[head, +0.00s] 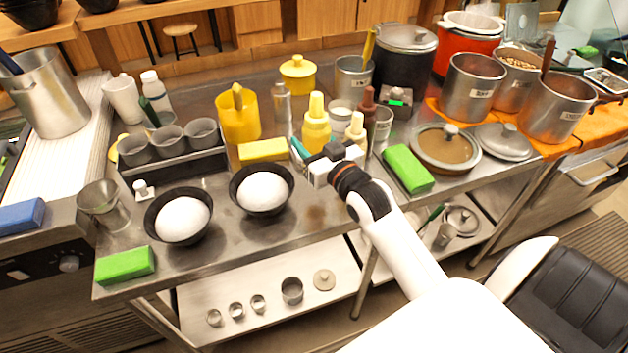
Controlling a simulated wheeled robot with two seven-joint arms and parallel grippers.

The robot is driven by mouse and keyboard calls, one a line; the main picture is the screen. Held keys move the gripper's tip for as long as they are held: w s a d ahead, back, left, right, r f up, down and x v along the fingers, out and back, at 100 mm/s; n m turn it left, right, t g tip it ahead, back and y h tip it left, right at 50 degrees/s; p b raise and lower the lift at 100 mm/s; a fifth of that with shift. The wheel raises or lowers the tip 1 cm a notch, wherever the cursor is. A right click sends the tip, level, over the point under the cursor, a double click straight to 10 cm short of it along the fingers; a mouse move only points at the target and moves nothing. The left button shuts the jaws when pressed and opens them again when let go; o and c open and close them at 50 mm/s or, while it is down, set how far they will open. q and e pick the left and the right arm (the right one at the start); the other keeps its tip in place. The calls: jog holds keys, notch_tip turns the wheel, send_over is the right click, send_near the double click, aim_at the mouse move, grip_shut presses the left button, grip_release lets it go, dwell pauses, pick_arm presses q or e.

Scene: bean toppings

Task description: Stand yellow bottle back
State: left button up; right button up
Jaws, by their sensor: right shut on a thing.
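The yellow bottle (316,134) with a pale yellow nozzle stands upright near the middle of the steel counter. My right gripper (318,158) is at the bottle's lower part, shut on it. The gripper hides the bottle's base, so I cannot tell whether it touches the counter. My left gripper is not in view.
A cream bottle (356,130) and a brown bottle (368,108) stand close on the right. A yellow block (263,150) lies to the left, with two black bowls of white food (262,190) in front. A green block (408,168) lies on the right.

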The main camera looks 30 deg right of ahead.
jog(key=shift+f, duration=3.45)
jog(key=shift+f, duration=0.2)
jog(key=o, duration=0.8)
jog(key=shift+s+r, duration=0.1)
jog(key=shift+r, duration=0.15)
jog(key=s, duration=0.5)
jog(key=s+b, duration=0.1)
jog(key=s, duration=0.4)
jog(key=shift+s+a+f, duration=0.15)
jog(key=shift+s+a, duration=0.05)
jog(key=shift+s, duration=0.75)
